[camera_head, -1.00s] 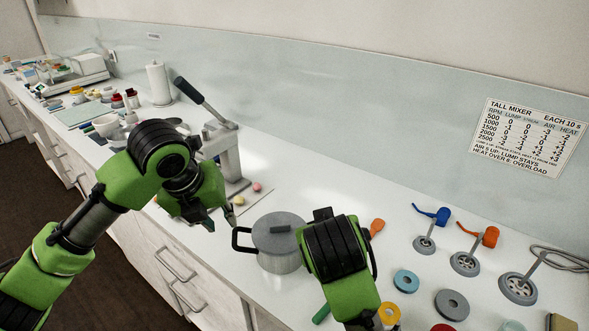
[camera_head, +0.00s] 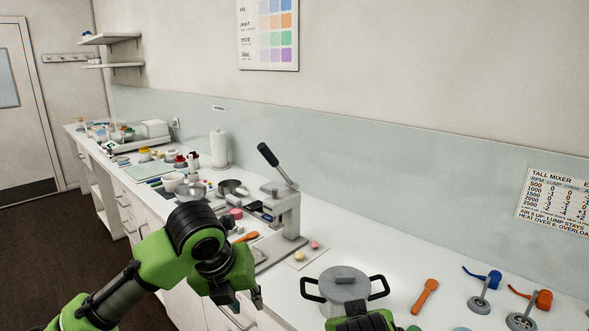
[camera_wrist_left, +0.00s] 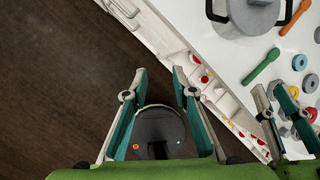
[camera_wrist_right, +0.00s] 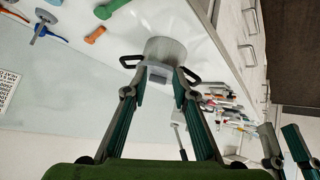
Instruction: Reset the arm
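My left gripper (camera_head: 240,302) is at the lower middle of the head view, beside the counter's front edge. In the left wrist view (camera_wrist_left: 160,75) its fingers are apart with nothing between the tips; a dark round part, apparently of my base, lies below. My right arm (camera_head: 362,322) shows only at the bottom edge of the head view, in front of the grey lidded pot (camera_head: 340,298). In the right wrist view my right gripper's fingers (camera_wrist_right: 155,84) are spread, with the pot (camera_wrist_right: 168,48) beyond the tips. Whether they touch it is unclear.
A lever press (camera_head: 284,207) stands left of the pot, with small coloured balls (camera_head: 300,256) beside it. An orange tool (camera_head: 425,296) and stirrer discs (camera_head: 480,304) lie to the right. Bowls and a paper roll (camera_head: 220,150) fill the far counter. The floor (camera_wrist_left: 60,80) is clear.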

